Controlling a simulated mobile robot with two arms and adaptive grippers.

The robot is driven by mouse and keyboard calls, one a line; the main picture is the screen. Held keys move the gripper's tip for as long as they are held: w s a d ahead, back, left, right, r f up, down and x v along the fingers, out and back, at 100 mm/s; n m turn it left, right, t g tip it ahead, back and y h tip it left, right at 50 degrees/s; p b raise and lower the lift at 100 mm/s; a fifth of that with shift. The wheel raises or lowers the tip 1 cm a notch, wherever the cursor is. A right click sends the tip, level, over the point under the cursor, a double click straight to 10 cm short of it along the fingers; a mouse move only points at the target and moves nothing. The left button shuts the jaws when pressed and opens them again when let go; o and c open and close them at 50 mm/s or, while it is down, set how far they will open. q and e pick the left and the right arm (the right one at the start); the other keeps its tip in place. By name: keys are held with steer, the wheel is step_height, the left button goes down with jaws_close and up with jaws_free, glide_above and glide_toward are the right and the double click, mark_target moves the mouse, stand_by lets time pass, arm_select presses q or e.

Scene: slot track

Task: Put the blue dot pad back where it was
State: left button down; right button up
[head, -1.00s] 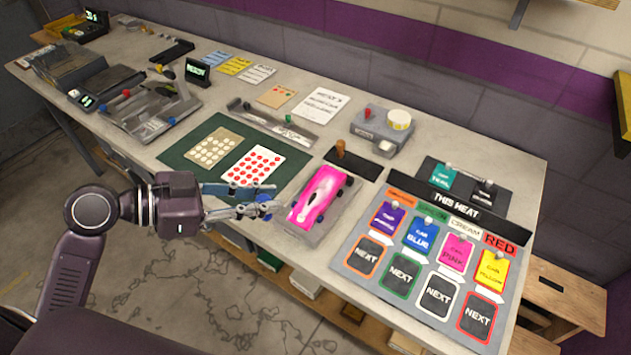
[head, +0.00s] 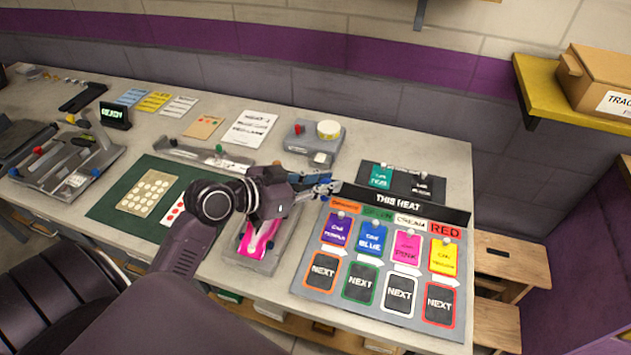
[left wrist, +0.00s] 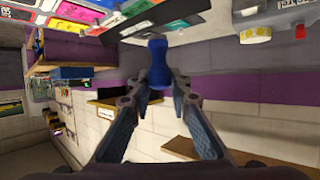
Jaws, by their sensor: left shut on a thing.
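My left gripper (head: 318,184) is shut on the blue dot pad (left wrist: 158,62), a small rounded blue piece, seen clearly between the fingertips in the left wrist view. In the head view the gripper is above the table between the pink car (head: 258,238) and the heat board, and the pad is hard to make out. The green mat (head: 107,208) holds a tan sheet with pale dots (head: 150,192) and a white sheet with red dots (head: 174,211), partly hidden by my arm. The dark tray beyond the car is mostly hidden by my gripper. My right gripper is not in view.
The heat board (head: 316,286) with coloured cards fills the table's right end; a dark card rack (head: 402,184) stands behind it. A grey device with a yellow-white roll (head: 328,129) stands at the back. Wooden steps (head: 510,262) stand right of the table.

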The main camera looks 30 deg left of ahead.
arm_select(q)
steer(key=w+a+r+n+y+p, duration=0.2)
steer(key=w+a+r+n+y, duration=0.8)
steer(key=y, duration=0.3)
steer(key=shift+n+g, duration=0.4)
steer(key=shift+n, duration=0.2)
steer(key=shift+a+f+p, duration=0.2)
steer(key=shift+f+p, duration=0.15)
steer(key=shift+f, duration=3.15)
steer(key=shift+a+f+p, duration=0.25)
steer(key=shift+f+p, duration=0.1)
steer(key=shift+f, duration=3.1)
steer(key=shift+a+f+p, duration=0.2)
steer(key=shift+f+p, duration=0.15)
steer(key=shift+f, duration=3.15)
steer(key=c, duration=1.8)
jaws_free()
steer(key=shift+s+d, duration=0.1)
steer(key=shift+s, duration=0.05)
